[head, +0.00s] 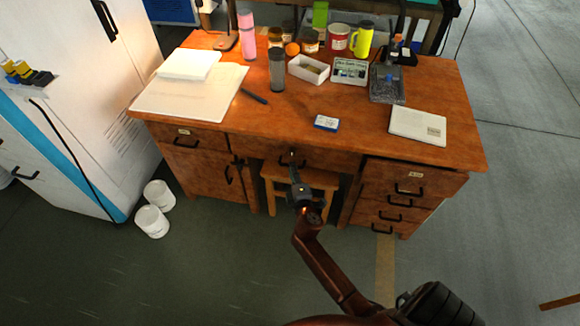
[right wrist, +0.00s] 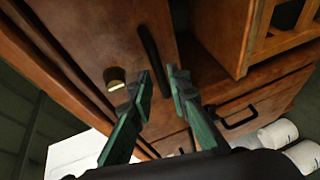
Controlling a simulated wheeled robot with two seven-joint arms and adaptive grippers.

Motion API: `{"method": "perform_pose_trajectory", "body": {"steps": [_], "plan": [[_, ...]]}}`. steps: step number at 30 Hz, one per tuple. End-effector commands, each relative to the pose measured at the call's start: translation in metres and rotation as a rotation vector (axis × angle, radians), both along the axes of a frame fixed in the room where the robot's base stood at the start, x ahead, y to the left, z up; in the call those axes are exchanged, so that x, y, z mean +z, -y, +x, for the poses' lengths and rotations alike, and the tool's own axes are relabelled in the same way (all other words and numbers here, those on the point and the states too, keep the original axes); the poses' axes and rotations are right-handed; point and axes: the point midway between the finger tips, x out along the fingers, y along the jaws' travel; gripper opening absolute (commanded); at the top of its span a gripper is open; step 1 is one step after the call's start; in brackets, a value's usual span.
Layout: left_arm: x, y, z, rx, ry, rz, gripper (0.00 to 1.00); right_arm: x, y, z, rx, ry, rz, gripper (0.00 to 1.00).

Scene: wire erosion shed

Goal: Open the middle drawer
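The middle drawer (head: 330,160) is the wide wooden front under the desk top, above the knee space, and it looks closed. Its dark handle (head: 283,162) is partly hidden by my right gripper (head: 293,172), which reaches up to it from below. In the right wrist view the black bar handle (right wrist: 151,48) stands on the wooden drawer front (right wrist: 95,35). My right gripper (right wrist: 159,76) is open there, with one green-backed finger on either side of the handle's near end. I cannot tell whether they touch it. My left gripper is out of view.
A wooden stool (head: 325,180) stands in the knee space behind my right gripper. A drawer stack (head: 410,188) is on the right, a cupboard (head: 205,172) on the left. Two white tubs (head: 152,221) stand on the floor at left. Papers, bottles and mugs cover the desk top (head: 270,125).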

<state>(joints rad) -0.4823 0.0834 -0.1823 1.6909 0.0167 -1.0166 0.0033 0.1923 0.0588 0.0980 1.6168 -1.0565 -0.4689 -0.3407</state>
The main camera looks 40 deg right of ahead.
Motion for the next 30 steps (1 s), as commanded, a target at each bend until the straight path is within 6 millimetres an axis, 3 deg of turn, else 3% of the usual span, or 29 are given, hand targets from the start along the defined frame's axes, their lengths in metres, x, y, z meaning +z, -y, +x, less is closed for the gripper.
{"method": "perform_pose_trajectory", "body": {"steps": [6,17,24,30], "plan": [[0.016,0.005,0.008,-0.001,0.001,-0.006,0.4,-0.007,0.01,0.02,0.0,-0.002,0.0,0.16],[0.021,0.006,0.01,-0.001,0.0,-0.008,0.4,-0.006,0.012,0.024,0.0,-0.001,0.002,0.16],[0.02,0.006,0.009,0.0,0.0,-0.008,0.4,-0.006,0.012,0.024,0.001,-0.001,0.002,0.0],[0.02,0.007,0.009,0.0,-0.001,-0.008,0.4,-0.007,0.012,0.024,0.001,-0.001,0.002,0.0]]}}
